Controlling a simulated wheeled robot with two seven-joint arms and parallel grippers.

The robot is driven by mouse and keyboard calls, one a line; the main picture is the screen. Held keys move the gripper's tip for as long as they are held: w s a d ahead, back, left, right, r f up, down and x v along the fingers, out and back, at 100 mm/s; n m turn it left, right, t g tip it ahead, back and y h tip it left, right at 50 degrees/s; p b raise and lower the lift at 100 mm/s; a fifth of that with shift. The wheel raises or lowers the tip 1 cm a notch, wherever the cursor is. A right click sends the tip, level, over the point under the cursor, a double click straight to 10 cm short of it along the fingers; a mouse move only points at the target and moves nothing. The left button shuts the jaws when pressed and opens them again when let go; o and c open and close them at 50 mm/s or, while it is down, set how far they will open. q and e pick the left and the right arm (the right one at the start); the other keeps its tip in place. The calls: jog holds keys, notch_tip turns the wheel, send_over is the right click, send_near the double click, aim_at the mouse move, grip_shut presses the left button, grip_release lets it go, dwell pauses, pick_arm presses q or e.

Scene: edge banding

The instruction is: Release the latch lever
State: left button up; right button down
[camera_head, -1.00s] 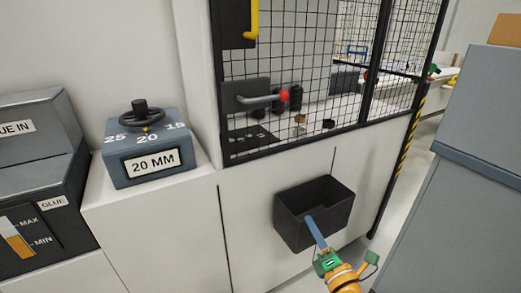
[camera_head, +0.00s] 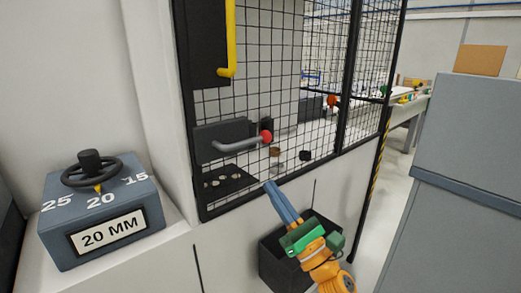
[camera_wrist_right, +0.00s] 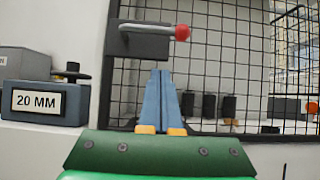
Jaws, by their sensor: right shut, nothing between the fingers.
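The latch lever (camera_head: 238,146) is a grey bent rod with a red ball knob (camera_head: 266,137), on a dark plate fixed to the mesh guard door. The knob is at the rod's right end. The lever also shows at the top of the right wrist view (camera_wrist_right: 146,28), with the red knob at its right. My right gripper (camera_head: 271,188) has blue fingers pressed together and empty. It is below the lever, apart from it. In the right wrist view the fingertips (camera_wrist_right: 161,74) point up beneath the lever's plate. My left gripper is in neither view.
A black bin (camera_head: 270,264) hangs on the white panel below the door, behind my right wrist. A yellow handle (camera_head: 231,40) is above the lever. A dial box marked 20 MM (camera_head: 105,215) stands left. A grey cabinet (camera_head: 470,170) stands right.

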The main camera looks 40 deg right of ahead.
jog(key=w+r+p, duration=0.4)
jog(key=r, duration=0.2)
jog(key=shift+w+a+r+p, duration=0.15)
jog(key=shift+w+r+p, duration=0.05)
jog(key=shift+r+p, duration=0.1)
jog(key=shift+f, duration=0.1)
jog(key=shift+n+y, duration=0.4)
